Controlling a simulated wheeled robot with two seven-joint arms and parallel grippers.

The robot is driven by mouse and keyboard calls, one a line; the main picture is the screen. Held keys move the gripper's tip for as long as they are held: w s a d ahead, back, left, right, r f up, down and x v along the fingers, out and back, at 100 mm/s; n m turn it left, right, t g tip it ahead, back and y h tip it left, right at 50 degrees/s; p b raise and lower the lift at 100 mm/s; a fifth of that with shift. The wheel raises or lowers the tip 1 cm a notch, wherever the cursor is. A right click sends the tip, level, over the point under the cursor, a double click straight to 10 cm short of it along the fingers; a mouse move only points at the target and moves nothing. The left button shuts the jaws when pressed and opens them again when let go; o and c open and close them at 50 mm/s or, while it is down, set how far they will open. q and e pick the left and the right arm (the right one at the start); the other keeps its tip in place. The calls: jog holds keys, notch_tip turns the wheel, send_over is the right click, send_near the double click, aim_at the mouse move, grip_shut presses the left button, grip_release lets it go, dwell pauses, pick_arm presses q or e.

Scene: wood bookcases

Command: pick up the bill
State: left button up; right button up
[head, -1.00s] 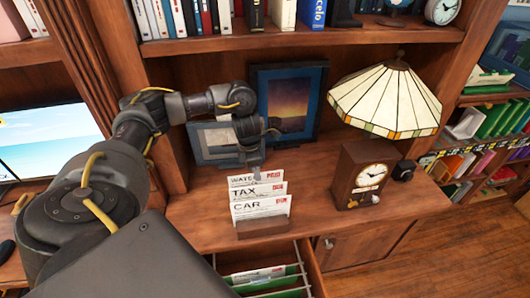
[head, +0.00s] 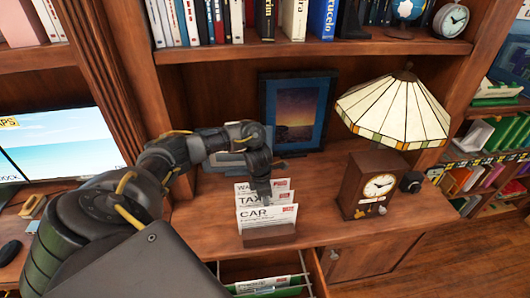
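Three bills stand upright, one behind another, in a small wooden holder (head: 268,240) on the cabinet top. The front bill (head: 266,218) reads CAR, the middle bill (head: 246,201) reads TAX, and the rear bill (head: 278,185) begins with WA, its other letters hidden. My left gripper (head: 262,198) points down at the bills, its tips overlapping the middle and rear ones in the picture. I cannot tell whether it touches or grips a bill. My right gripper is out of view.
A clock (head: 371,186) and a stained-glass lamp (head: 393,112) stand right of the holder. An open drawer (head: 265,284) with files sits below. A monitor (head: 60,140) is at left. Cabinet top is clear between holder and clock.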

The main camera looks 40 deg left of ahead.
pick_arm(q)
jog(key=shift+f, duration=0.45)
grip_shut()
